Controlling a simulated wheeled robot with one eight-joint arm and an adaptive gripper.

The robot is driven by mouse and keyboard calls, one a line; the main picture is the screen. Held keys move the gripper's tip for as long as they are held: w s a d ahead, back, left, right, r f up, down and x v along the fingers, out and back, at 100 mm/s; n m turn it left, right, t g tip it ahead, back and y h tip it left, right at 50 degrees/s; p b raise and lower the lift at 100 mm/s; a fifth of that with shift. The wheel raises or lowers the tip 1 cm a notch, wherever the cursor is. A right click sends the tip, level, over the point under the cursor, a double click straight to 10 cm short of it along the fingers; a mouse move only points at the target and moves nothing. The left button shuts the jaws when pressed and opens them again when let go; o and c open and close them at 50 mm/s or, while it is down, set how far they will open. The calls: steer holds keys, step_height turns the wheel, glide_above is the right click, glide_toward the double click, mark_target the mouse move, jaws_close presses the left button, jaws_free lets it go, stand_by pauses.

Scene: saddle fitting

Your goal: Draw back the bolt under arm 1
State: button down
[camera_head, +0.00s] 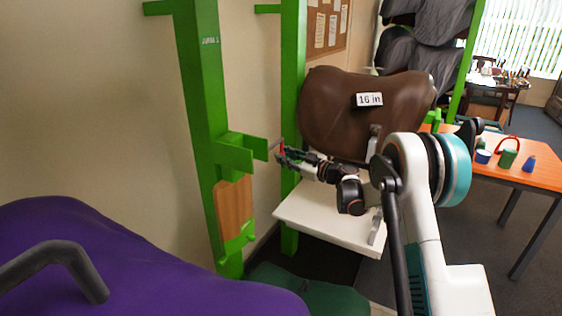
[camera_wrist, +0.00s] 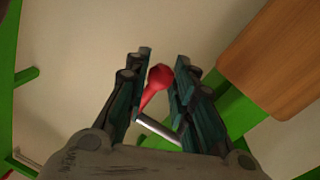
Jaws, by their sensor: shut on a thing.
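The bolt shows in the wrist view as a red knob (camera_wrist: 160,77) with a grey metal pin (camera_wrist: 158,132) beside it. In the head view only a small red part (camera_head: 282,147) shows, next to the green bracket (camera_head: 236,157) on the near green post (camera_head: 201,100). My gripper (camera_head: 281,156) is at this red part, just right of the bracket. In the wrist view its two dark fingers (camera_wrist: 163,66) stand on either side of the red knob and are shut on it. How far the pin sits in the bracket is hidden.
A brown saddle (camera_head: 350,112) tagged "16 in" stands behind my arm, above a white shelf (camera_head: 325,217). A wooden panel (camera_head: 235,208) is below the bracket. A purple saddle-like form (camera_head: 130,265) fills the lower left. An orange table (camera_head: 535,173) with cups stands right.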

steer(key=c, duration=1.4)
jaws_free()
steer(key=shift+a, duration=0.1)
steer(key=shift+s, duration=0.1)
steer(key=v, duration=1.2)
